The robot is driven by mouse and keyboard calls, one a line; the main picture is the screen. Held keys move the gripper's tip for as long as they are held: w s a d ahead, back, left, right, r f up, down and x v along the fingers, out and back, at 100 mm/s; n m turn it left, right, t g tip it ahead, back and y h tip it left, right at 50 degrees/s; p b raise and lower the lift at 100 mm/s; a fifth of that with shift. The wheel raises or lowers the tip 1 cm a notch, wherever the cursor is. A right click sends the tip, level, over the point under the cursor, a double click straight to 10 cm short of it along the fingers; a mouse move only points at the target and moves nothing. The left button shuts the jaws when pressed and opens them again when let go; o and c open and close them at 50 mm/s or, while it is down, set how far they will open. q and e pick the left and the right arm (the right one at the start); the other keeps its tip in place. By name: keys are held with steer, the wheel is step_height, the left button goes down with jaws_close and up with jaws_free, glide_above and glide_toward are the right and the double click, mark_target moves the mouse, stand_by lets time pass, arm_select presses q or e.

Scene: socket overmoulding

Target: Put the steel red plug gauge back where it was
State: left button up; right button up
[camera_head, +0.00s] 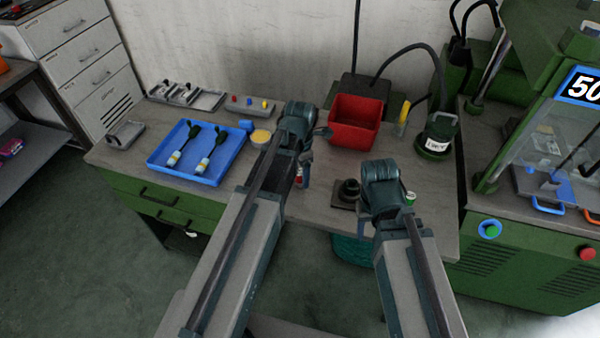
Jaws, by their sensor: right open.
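My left gripper (305,168) is over the middle of the bench, pointing down. A small part with a red band (299,173) shows right beside its finger; it may be the steel red plug gauge, but the arm hides most of it. I cannot tell whether the jaws hold it or it stands behind them. My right gripper (385,215) is open over the front right of the bench, beside a dark round part on a plate (348,190).
A blue tray (170,160) with two dark-handled tools lies at left, with grey trays (208,101) behind. A yellow-topped round tin (261,136), a red bin (355,123) and a green pot (436,138) stand toward the back. A green press (540,150) stands at right.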

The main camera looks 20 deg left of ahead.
mark_target(300, 172)
arm_select(q)
step_height(300, 172, up, 12)
steer(key=p, duration=1.2)
steer(key=s+d+m, duration=0.5)
steer(key=s+m, duration=0.2)
steer(key=m, duration=0.8)
steer(key=s+d+m+y, duration=0.1)
steer(key=s+d+m, duration=0.4)
steer(key=m, duration=1)
steer(key=shift+s+d+r, duration=0.2)
steer(key=shift+s+d, duration=0.05)
steer(key=shift+s, duration=0.9)
